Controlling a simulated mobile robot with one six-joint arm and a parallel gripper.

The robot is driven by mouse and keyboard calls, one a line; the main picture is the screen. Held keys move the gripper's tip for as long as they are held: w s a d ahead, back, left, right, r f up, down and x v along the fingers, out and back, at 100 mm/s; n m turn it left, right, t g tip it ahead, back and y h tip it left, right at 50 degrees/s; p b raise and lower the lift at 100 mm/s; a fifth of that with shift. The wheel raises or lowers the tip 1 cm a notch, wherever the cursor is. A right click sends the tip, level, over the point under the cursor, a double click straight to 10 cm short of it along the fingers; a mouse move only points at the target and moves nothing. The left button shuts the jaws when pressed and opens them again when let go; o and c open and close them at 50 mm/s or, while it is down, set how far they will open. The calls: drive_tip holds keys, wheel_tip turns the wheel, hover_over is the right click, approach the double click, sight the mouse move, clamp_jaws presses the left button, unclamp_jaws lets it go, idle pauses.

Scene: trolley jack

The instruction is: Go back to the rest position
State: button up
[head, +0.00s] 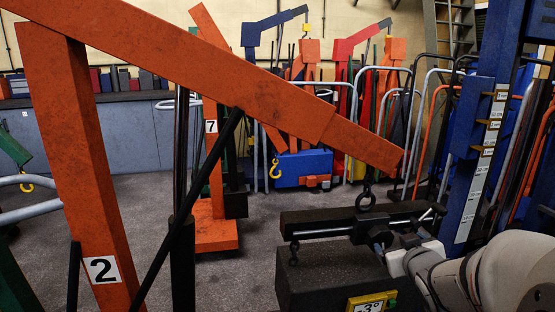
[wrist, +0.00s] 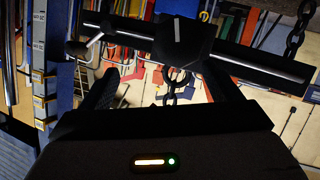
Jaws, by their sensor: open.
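My arm comes in from the lower right in the head view, with my gripper (head: 382,241) at a dark load-levelling bar (head: 325,222). The bar has a bright rod along it and hangs by a chain (head: 367,197) from the orange crane boom (head: 225,65). In the wrist view my gripper (wrist: 163,72) is open, its dark fingers either side of the view's middle. The bar (wrist: 255,62) crosses just beyond the fingertips, with a dark block (wrist: 183,38) on it. I cannot tell whether the fingers touch it.
A dark weight (head: 325,272) with a yellow-framed label hangs under the bar. A blue column with scale marks (head: 482,160) stands close on the right. The orange post numbered 2 (head: 75,160) is at left. Grey floor (head: 150,200) shows between the cranes.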

drive_tip(key=s+a+r+m+g+y+p, duration=0.1)
drive_tip(key=s+a+r+g+p, duration=0.3)
drive_tip(key=s, duration=0.6)
drive_tip(key=s+a+r+m+g+p, duration=0.1)
drive_tip(key=s+a+r+g+p, duration=0.3)
drive_tip(key=s+a+g+p, duration=0.3)
drive_tip(key=s+a+p, duration=0.1)
drive_tip(key=s+a, duration=0.2)
drive_tip(key=shift+s+r+y, duration=0.15)
drive_tip(key=shift+y, duration=0.25)
